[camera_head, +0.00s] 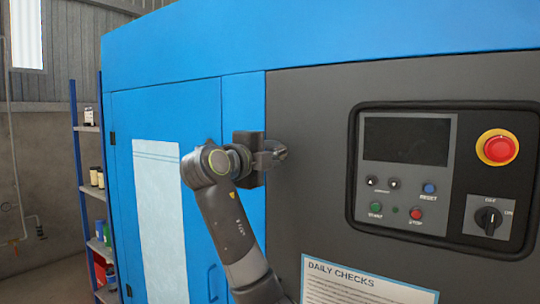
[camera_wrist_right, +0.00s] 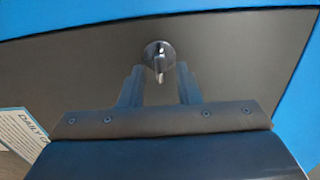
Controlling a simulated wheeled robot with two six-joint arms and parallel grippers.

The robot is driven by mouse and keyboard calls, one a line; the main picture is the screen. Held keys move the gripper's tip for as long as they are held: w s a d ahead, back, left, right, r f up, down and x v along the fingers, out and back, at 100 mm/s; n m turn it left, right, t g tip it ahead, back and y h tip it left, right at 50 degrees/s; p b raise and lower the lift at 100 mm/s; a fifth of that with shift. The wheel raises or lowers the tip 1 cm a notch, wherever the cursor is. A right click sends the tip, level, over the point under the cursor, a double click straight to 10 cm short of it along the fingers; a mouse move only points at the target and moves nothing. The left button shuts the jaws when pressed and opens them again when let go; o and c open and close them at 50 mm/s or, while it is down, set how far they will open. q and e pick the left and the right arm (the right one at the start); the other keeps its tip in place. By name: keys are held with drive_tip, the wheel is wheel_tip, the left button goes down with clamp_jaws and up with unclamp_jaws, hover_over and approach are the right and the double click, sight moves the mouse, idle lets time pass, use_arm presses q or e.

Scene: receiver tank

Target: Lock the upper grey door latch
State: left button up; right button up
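The upper grey door latch (camera_wrist_right: 159,52) is a small round metal piece on the dark grey panel, with a narrow tab pointing down in the right wrist view. In the head view the latch (camera_head: 280,151) is partly hidden behind my right gripper (camera_head: 268,156). In the right wrist view my right gripper (camera_wrist_right: 160,78) is open, with one finger on each side below the latch. The tab's lower end shows in the gap, with space on both sides. I cannot tell how deep the fingers reach. My left gripper is in neither view.
A control panel (camera_head: 410,215) with a screen, buttons and a red emergency stop (camera_head: 498,148) is right of the latch. A "Daily checks" sheet (camera_head: 360,286) hangs below. The blue door (camera_head: 200,110) is on the left, with a shelf (camera_head: 82,160) beyond it.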

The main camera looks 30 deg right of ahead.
drive_tip(key=shift+a, duration=0.1)
